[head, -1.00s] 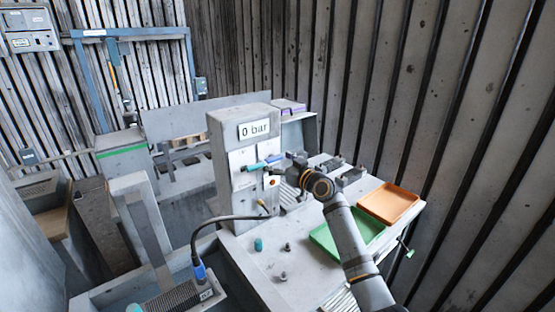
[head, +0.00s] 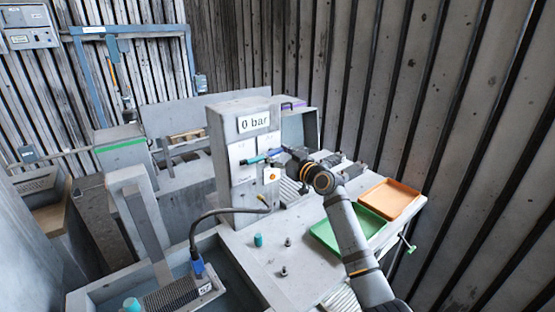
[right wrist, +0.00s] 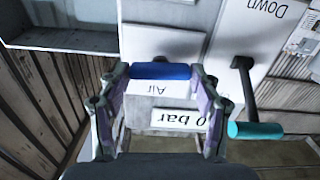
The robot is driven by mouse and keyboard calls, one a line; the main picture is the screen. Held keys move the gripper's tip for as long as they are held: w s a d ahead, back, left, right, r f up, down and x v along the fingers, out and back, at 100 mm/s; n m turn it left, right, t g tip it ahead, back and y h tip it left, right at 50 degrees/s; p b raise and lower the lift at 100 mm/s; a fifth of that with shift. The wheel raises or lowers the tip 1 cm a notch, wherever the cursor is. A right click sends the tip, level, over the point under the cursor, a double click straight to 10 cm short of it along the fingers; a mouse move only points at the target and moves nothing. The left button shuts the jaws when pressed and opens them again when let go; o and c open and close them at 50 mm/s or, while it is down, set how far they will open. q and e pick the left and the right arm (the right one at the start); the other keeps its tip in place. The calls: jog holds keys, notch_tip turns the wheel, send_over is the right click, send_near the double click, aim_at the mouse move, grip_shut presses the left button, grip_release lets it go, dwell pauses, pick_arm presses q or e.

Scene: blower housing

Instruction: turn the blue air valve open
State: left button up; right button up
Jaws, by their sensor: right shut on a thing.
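The blue air valve handle (head: 276,152) is on the front of the grey housing, by the label "Air". My right gripper (head: 285,155) is at it. In the right wrist view the blue handle (right wrist: 161,71) lies crosswise between the two fingers of my right gripper (right wrist: 163,80), which is shut on it. The picture there is upside down. A "0 bar" display (head: 255,123) is at the top of the housing and also shows in the right wrist view (right wrist: 180,120). My left gripper is not in view.
A teal lever handle (right wrist: 255,130) marked "Down" is close beside the gripper. An orange-lit button (head: 271,175) is just below. Green (head: 325,236) and orange (head: 391,198) trays lie on the bench to the right. Small parts stand in front.

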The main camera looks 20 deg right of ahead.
jog(key=shift+a+f+n+b, duration=0.1)
jog(key=shift+n+b, duration=3.95)
jog(key=shift+n, duration=0.15)
jog(key=shift+a+f+n+b, duration=0.1)
jog(key=shift+n+b, duration=3.9)
jog(key=shift+n, duration=0.2)
jog(key=o, duration=1.2)
jog(key=shift+c, duration=0.2)
